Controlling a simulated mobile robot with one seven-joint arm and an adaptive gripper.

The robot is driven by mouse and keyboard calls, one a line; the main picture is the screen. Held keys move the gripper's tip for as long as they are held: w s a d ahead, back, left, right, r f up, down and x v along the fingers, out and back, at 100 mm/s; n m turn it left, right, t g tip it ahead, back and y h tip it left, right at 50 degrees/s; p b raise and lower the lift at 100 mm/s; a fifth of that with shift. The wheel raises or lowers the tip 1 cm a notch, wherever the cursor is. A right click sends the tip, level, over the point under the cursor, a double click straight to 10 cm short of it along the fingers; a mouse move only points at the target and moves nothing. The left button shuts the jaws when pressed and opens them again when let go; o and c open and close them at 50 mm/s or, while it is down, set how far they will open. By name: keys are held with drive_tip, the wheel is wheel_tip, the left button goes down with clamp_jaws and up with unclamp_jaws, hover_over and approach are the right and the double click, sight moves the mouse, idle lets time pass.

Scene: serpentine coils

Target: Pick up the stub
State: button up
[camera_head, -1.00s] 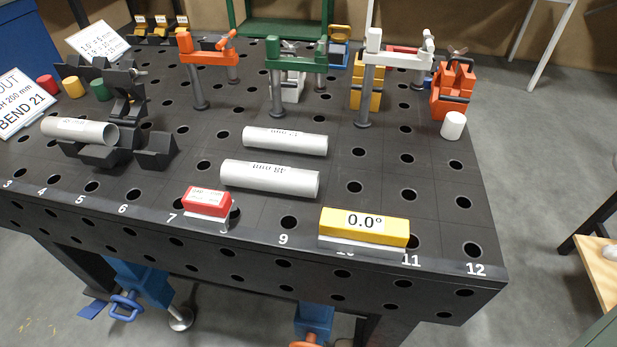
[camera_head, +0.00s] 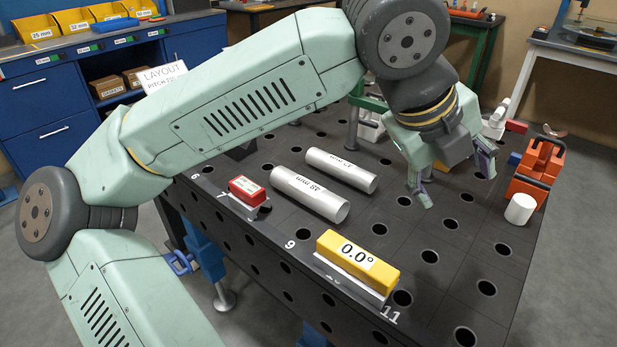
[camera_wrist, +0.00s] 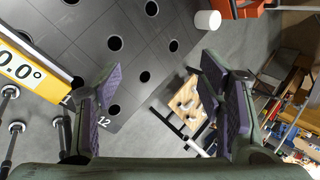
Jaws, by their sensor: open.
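The stub, a short white cylinder (camera_head: 520,208), stands upright on the black perforated table (camera_head: 478,238) near its right edge. It also shows at the top of the wrist view (camera_wrist: 208,19). My gripper (camera_head: 453,180) is open and empty above the table, to the left of the stub in the head view. In the wrist view the two purple-padded fingers (camera_wrist: 160,98) are spread apart, with the stub beyond them and not between them.
Orange clamp blocks (camera_head: 538,165) stand just behind the stub. Two longer pale tubes (camera_head: 310,193) (camera_head: 342,170) lie left of my gripper. A yellow 0.0° block (camera_head: 357,262) and a red block (camera_head: 246,190) sit along the front edge.

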drive_tip(key=w+a+f+n+y, duration=0.3)
drive_tip(key=a+y, duration=0.1)
drive_tip(key=a, duration=0.1)
drive_tip(key=n+y, duration=0.4)
drive_tip(key=y, duration=0.1)
approach(332, 199)
drive_tip(key=shift+t, duration=0.3)
drive_tip(key=x, duration=0.3)
drive_tip(key=p+x, duration=0.1)
drive_tip(key=x, duration=0.1)
drive_tip(key=shift+s+a, duration=0.25)
drive_tip(key=shift+d+p+x, duration=0.15)
drive_tip(key=shift+p+x, duration=0.5)
drive_tip(key=shift+x, duration=0.85)
drive_tip(key=shift+d+p+x, duration=0.1)
drive_tip(key=shift+p+x, duration=0.5)
drive_tip(key=shift+x, duration=0.9)
drive_tip(key=shift+c, duration=0.5)
drive_tip(key=c, duration=1.3)
clamp_jaws()
